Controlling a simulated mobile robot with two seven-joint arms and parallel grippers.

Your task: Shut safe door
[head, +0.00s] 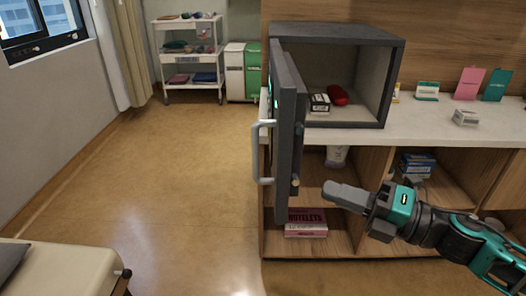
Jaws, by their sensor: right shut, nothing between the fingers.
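The dark grey safe (340,33) stands on the pale counter with its front open toward me. Its door (287,150) is hinged at the left and swung wide open toward me, seen nearly edge-on. A light grey bar handle (262,150) is on the door's left-facing outer side. Inside the safe are a red object (338,95) and a small dark-and-white box (320,104). My right gripper (330,190) is shut and empty, in front of the shelves, to the right of the door's lower part. It appears apart from the door. My left gripper is not in view.
The counter (430,125) holds small boxes and cards at right. Open shelves below hold a pink box (306,223) and blue boxes (417,165). A white cart (190,50) and bins (243,70) stand behind. The floor left of the door is clear.

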